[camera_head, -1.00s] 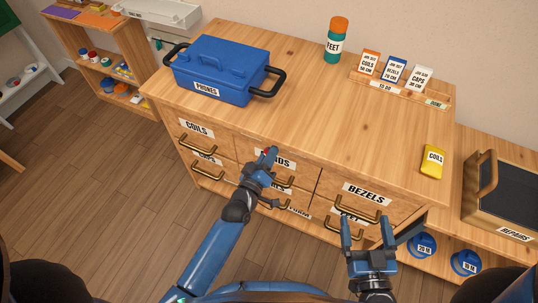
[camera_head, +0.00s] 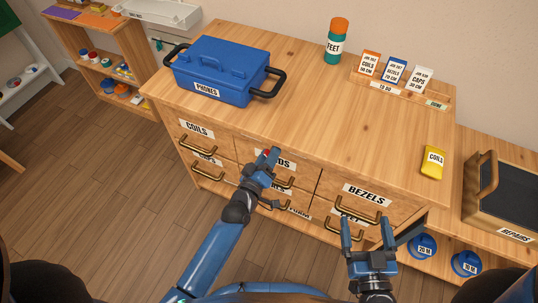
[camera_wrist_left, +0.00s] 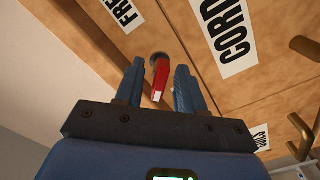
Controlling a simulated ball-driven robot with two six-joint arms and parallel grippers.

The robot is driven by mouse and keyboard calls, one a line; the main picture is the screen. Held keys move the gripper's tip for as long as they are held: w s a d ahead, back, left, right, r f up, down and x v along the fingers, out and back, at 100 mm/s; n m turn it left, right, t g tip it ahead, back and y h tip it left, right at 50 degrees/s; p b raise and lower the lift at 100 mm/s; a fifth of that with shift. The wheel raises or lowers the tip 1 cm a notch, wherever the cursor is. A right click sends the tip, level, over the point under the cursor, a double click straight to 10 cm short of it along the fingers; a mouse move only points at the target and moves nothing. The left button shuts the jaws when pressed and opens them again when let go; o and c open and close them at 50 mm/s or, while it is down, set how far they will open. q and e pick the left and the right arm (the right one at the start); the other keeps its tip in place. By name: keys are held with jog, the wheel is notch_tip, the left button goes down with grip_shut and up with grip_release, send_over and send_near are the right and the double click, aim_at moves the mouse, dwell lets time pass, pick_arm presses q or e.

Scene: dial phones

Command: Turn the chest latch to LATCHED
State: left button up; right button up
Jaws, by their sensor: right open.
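The chest latch is a red lever with a white tip (camera_wrist_left: 160,78) on a round dark pivot on the wooden chest front. In the head view only a bit of red shows beside my left gripper (camera_head: 268,160). In the left wrist view my left gripper (camera_wrist_left: 158,92) is open, with the lever between its two blue fingers. I see slim gaps beside the lever, so the fingers do not look closed on it. A partly cut-off label starting "FRE" (camera_wrist_left: 121,12) is up and left of the lever. My right gripper (camera_head: 367,234) is open and empty before the chest's right side.
The wooden chest (camera_head: 330,125) has several labelled drawers with brass handles, such as the BEZELS handle (camera_head: 357,208). A blue PHONES box (camera_head: 220,70), a FEET bottle (camera_head: 336,42), cards in a rack (camera_head: 400,90) and a yellow COILS item (camera_head: 433,161) stand on top.

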pick_arm(q)
jog(key=b+v, duration=0.1)
jog(key=v, duration=0.9)
jog(key=shift+s, duration=0.35)
jog(key=shift+a, duration=0.15)
jog(key=s+a+r+m+t+y+p, duration=0.1)
jog(key=s+a+r+m+y+p, duration=0.3)
jog(key=s+a+r, duration=1)
jog(key=a+r+y+p, duration=0.1)
jog(key=a+y+p, duration=0.1)
jog(key=y+p, duration=0.1)
jog(key=shift+s+r+m+p, duration=0.3)
jog(key=shift+s+r+p, duration=0.05)
jog(key=shift+p, duration=0.5)
